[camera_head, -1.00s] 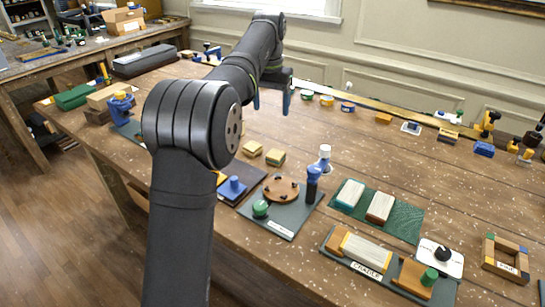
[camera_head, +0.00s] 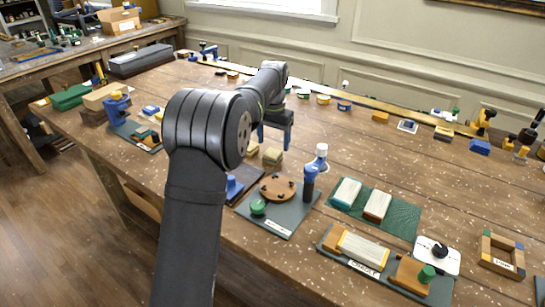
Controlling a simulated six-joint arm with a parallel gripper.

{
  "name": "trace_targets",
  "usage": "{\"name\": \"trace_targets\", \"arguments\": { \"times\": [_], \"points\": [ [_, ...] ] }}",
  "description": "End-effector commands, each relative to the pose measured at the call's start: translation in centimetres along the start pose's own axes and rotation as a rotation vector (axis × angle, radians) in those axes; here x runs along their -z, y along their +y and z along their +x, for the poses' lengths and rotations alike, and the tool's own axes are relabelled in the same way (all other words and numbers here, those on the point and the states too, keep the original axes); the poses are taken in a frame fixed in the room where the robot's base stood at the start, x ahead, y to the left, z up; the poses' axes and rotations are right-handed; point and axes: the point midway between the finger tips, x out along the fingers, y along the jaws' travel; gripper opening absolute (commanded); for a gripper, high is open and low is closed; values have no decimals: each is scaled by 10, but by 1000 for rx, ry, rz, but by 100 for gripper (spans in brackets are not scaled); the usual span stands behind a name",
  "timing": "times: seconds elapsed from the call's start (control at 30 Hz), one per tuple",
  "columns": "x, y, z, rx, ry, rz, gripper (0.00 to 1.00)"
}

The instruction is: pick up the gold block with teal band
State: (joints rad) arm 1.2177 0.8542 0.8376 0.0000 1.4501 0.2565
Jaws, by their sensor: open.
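A small gold block with what looks like a greenish-teal band (camera_head: 272,156) sits on the wooden table near the middle of the view. A second, similar gold block (camera_head: 252,149) sits just to its left, partly behind my arm. My gripper (camera_head: 274,142) is open and empty, with its fingers pointing down. In the picture its fingertips are just above and around the banded block's upper edge. I cannot tell their exact height or whether they touch it.
A dark board with a round wooden disc (camera_head: 277,188) and a green knob lies in front of the blocks. A blue-and-white bottle-like piece (camera_head: 320,155) stands to the right. Open table (camera_head: 400,160) lies farther right.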

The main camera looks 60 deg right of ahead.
Motion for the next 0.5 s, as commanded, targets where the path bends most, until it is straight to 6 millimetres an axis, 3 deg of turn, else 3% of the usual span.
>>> {"name": "trace_targets", "arguments": {
  "times": [0.3,0.5],
  "points": [
    [-1,-3,42,-1,-2,0,71],
    [-1,-3,52,0,1,0,71]
  ]
}}
